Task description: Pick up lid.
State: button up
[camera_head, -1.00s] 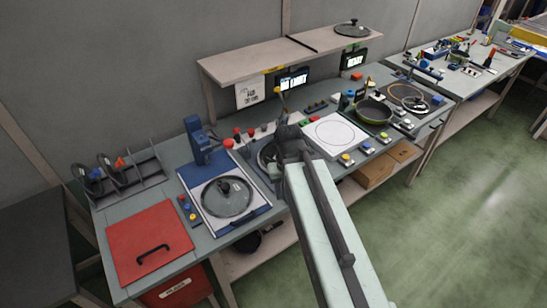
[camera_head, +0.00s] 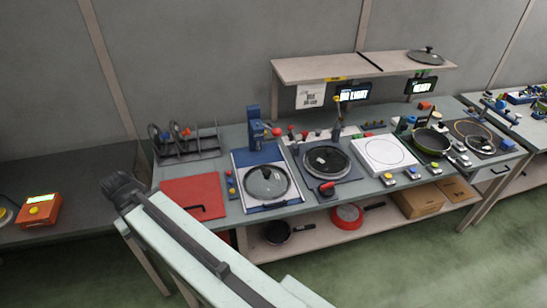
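A round glass lid (camera_head: 267,182) with a dark knob lies on a blue and white fixture (camera_head: 240,158) on the workbench. Another dark lid (camera_head: 427,56) with a knob rests on the raised shelf at the back right. A round dark pan or lid (camera_head: 326,160) sits on a dark plate just right of the fixture; I cannot tell which it is. My gripper (camera_head: 120,186) is at the left end of my arm, left of the red panel and well apart from the lids. Its fingers are too dark and small to tell whether they are open.
A red panel (camera_head: 194,198) with a black handle lies left of the fixture, below a rack (camera_head: 185,145). A blue press (camera_head: 255,126) stands behind the glass lid. A pan (camera_head: 430,141) is at the right. A dark table (camera_head: 70,190) at the left holds an orange button box (camera_head: 40,210).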

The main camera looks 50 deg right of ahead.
aim_at(324, 160)
jog(key=u, duration=1.2)
jog(key=k, duration=2.3)
jog(key=z, duration=0.85)
jog(key=i, duration=0.95)
jog(key=u, duration=0.1)
